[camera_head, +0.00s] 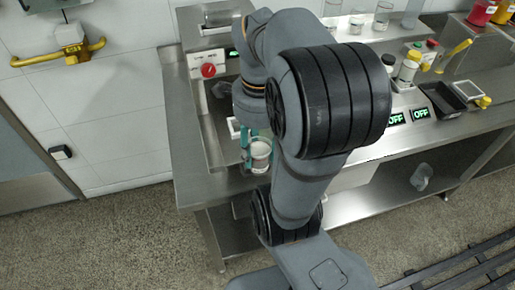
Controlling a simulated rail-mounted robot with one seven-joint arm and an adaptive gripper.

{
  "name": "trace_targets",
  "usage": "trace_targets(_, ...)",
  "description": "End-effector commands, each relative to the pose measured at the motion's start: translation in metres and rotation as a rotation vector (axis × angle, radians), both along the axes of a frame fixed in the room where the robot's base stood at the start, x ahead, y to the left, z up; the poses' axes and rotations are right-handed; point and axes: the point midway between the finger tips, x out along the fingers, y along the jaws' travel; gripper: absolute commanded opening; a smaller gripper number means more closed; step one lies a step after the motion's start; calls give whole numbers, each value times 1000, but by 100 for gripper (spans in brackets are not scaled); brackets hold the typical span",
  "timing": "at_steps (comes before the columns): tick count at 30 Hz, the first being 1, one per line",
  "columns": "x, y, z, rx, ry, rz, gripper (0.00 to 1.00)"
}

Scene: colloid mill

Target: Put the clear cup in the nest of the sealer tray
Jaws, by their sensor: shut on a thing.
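The clear cup (260,154) looks pale with a whitish rim. It is between the teal fingers of my gripper (258,147), near the front edge of the steel bench at the left. My gripper is shut on it, and the cup looks upright. I cannot tell whether its base touches anything. A machine with a red knob (208,70) stands behind and to the left. A small white-framed square (234,127) shows just behind the gripper. The sealer tray and its nest cannot be clearly made out; my arm covers much of that area.
The steel bench (188,150) has its front edge close to the cup. Several clear vessels (357,20) stand at the back. Jars (408,68), a black tray (442,98) and two scales reading OFF (420,114) are on the right, beyond my arm.

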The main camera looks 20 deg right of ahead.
Motion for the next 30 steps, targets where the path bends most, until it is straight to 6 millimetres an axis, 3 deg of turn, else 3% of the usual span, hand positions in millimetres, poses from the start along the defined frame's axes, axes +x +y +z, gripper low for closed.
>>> trace_targets(8, 0, -2, 3, 0, -1, -6, 8)
trace_targets(14, 0, -28, 20, 0, 3, -81, 8)
trace_targets(20, 48, -70, 36, 0, 4, -164, 8)
trace_targets(24, 95, -95, 41, 0, 3, -171, 8)
trace_targets(30, 140, -104, 46, -1, -1, -99, 8)
